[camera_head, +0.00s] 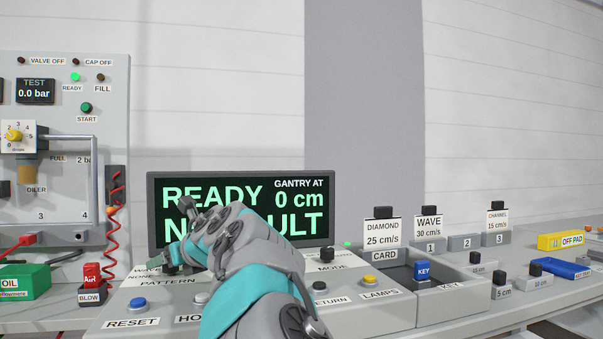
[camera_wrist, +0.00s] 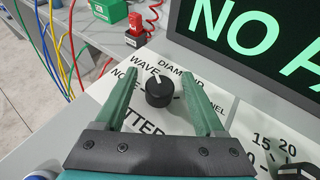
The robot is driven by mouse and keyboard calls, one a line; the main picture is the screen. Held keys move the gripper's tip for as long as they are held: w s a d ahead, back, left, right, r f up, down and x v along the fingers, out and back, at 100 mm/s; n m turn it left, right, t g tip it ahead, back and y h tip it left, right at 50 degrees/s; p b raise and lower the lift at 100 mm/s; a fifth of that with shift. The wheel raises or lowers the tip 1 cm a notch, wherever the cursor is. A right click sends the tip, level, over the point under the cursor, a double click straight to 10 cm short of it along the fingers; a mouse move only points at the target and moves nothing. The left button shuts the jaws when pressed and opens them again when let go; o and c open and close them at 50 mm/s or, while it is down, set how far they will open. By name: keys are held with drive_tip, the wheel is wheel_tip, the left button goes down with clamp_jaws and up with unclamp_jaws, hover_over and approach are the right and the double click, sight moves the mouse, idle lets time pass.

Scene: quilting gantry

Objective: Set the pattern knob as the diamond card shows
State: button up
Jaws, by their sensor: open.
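In the wrist view the black round pattern knob (camera_wrist: 159,94) sits on the white panel, with NONE, WAVE, DIAMOND and a partly covered CHANNEL label around it. Its white mark points up and slightly left, close to the end of WAVE. My gripper (camera_wrist: 160,74) is open, with one green finger on each side of the knob and gaps visible between. In the head view my arm hides the knob and most of its labels. The diamond card (camera_head: 382,234) stands upright in the CARD holder and reads DIAMOND 25 cm/s.
The display (camera_head: 316,190) behind the panel shows READY and GANTRY AT 0 cm. Wave (camera_head: 429,224) and channel (camera_head: 497,221) cards stand at right. A blue KEY (camera_head: 422,271) sits in the tray. A speed dial (camera_wrist: 293,172) lies right of my gripper; red AIR block (camera_head: 92,274) at left.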

drive_tip(key=shift+n+g+y, duration=0.9)
drive_tip(key=shift+n+g, duration=0.1)
drive_tip(key=shift+n, duration=0.1)
